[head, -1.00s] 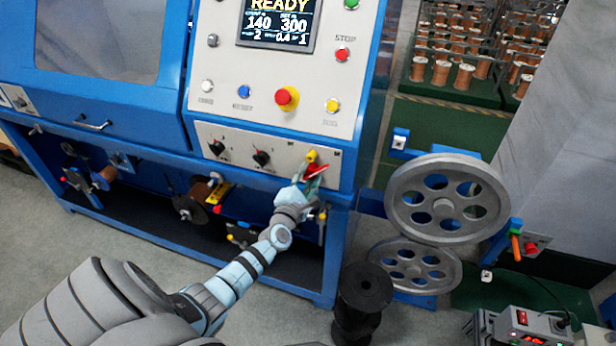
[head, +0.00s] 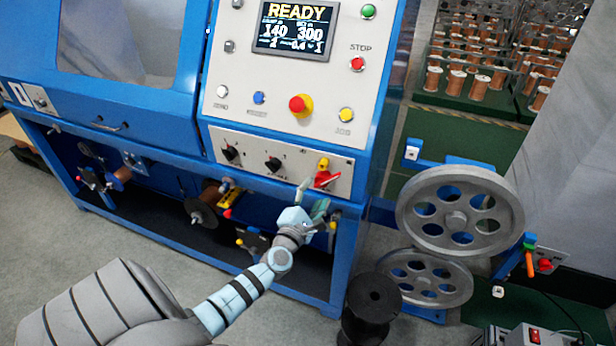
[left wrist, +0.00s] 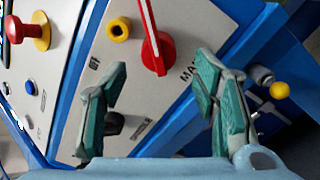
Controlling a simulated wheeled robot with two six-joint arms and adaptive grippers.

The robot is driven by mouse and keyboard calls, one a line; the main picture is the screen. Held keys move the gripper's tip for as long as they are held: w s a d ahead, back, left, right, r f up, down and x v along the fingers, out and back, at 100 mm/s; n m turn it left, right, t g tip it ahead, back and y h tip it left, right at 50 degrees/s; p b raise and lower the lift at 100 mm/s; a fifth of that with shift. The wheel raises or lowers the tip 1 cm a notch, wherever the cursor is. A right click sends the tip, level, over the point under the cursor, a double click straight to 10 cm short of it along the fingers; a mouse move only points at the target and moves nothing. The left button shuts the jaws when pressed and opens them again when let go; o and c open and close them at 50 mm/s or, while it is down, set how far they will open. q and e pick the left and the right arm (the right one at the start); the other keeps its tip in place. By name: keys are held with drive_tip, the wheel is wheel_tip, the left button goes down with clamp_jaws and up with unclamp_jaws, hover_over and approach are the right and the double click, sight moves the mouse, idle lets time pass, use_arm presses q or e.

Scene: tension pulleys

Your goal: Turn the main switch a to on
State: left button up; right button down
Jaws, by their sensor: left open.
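The red main switch (head: 327,179) sits at the lower right of the machine's control panel, just below a small yellow part (head: 323,163). In the left wrist view the switch (left wrist: 156,54) is a red rotary knob with a white line on its handle, which points toward the top edge. Printed letters beside it are partly readable. My left gripper (head: 311,197) is open just below and left of the switch. In the left wrist view its green-padded fingers (left wrist: 162,90) are spread, with the switch apart from them, beyond the gap. My right gripper is out of view.
Two black knobs (head: 274,164) sit left of the switch on the same strip. A red-and-yellow emergency button (head: 301,105) and the READY display (head: 293,29) are above. Grey pulleys (head: 460,217) stand to the right, with a black spool (head: 371,303) on the floor.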

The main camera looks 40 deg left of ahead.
use_arm(q)
drive_tip(key=v, duration=0.7)
drive_tip(key=shift+s, duration=0.3)
